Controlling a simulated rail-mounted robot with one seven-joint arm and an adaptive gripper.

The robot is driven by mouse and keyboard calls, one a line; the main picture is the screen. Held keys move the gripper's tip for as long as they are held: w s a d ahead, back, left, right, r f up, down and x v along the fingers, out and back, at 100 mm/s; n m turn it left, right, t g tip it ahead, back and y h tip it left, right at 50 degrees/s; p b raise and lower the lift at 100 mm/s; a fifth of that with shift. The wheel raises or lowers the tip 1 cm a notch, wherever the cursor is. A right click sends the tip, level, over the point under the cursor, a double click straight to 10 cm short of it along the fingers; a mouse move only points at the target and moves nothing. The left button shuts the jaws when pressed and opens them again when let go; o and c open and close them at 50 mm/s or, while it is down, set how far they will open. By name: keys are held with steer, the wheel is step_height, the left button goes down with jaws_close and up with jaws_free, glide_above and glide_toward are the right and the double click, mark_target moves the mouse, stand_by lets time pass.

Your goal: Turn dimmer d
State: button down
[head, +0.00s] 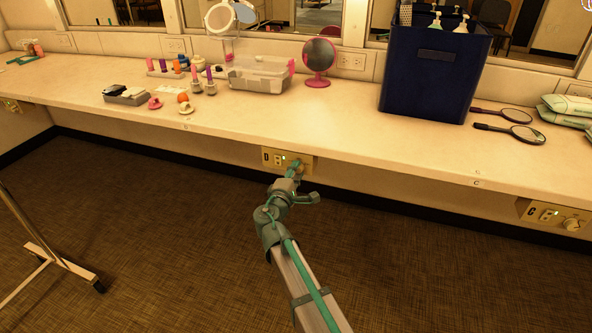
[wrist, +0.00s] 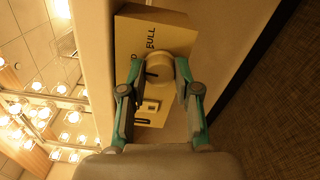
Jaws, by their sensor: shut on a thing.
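My gripper (head: 299,168) reaches a beige dimmer panel (head: 273,157) under the front edge of the counter, and its fingers cover most of the knob there. In the wrist view, my gripper (wrist: 159,78) is shut on the round cream knob (wrist: 158,66), with one teal finger on each side. The knob has a dark pointer line. No letter naming this panel is readable.
Another dimmer panel (head: 550,214) with its knob is at the right, near a letter C on the counter edge. A third panel (head: 11,106) is far left. A rack foot (head: 60,265) stands on the floor at left.

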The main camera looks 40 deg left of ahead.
steer(key=shift+n, duration=0.5)
steer(key=c, duration=0.8)
jaws_free()
steer(key=v, duration=1.2)
